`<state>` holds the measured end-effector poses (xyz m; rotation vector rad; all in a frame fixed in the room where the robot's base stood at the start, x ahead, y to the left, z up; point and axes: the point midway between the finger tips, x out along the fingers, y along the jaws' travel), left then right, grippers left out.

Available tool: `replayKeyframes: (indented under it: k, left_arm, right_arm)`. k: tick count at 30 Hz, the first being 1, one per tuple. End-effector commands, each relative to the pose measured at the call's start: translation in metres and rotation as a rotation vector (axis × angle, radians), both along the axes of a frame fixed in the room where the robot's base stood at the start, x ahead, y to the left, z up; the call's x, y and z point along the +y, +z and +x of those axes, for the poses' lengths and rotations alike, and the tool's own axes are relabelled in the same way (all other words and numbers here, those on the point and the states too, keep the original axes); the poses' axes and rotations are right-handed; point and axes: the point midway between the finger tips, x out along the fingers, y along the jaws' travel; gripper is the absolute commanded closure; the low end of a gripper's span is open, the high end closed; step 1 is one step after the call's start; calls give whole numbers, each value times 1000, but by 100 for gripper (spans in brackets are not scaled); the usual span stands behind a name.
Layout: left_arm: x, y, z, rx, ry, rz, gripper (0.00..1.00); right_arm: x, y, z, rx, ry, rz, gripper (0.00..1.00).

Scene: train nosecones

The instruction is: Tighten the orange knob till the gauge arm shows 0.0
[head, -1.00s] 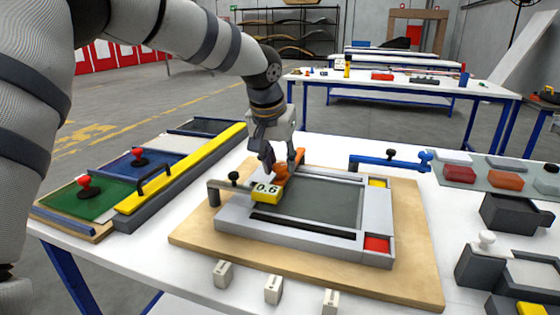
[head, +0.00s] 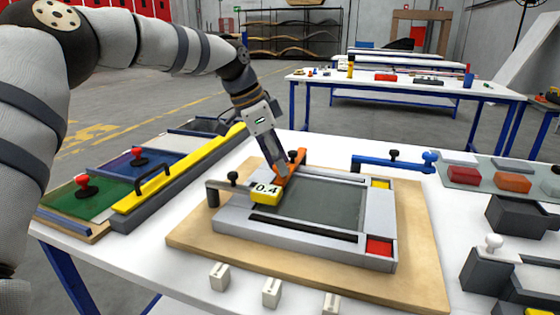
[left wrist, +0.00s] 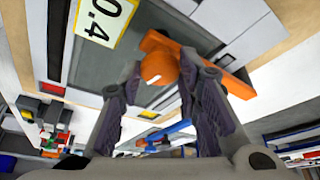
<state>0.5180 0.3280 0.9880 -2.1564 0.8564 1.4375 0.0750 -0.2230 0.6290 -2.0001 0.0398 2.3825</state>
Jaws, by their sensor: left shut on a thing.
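The orange knob (left wrist: 158,68) sits between the fingers of my left gripper (head: 279,168), which is shut on it. In the head view the fingers and wrist partly hide the knob. An orange bar (head: 297,162) runs beside it over the frame's left side. The yellow gauge arm (head: 266,193) carries a white label reading 0.4, and this label also shows in the left wrist view (left wrist: 100,22). The gauge arm reaches from a dark post (head: 212,194) to the grey frame (head: 378,212) on a wooden board. My right gripper is not in view.
A blue clamp arm (head: 385,163) stands behind the frame's right side. To the left is a rack with a yellow bar (head: 190,166) and red knobs. Several white blocks (head: 220,276) line the front edge. Dark bins (head: 515,215) stand at the right.

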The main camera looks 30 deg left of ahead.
Motion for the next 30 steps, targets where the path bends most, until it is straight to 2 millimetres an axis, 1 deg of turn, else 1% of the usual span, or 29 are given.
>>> replayKeyframes:
  k: [1,18,24,30]
  left_arm:
    - [1,-6,2,8,-39,-1,97]
    - [2,-8,5,9,-561,1,97]
    - [2,-6,6,8,-695,1,97]
    - [3,-5,6,7,-785,1,97]
  right_arm:
    - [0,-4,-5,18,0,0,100]
    - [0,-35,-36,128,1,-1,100]
    - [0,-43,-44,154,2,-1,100]
    - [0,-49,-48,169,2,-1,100]
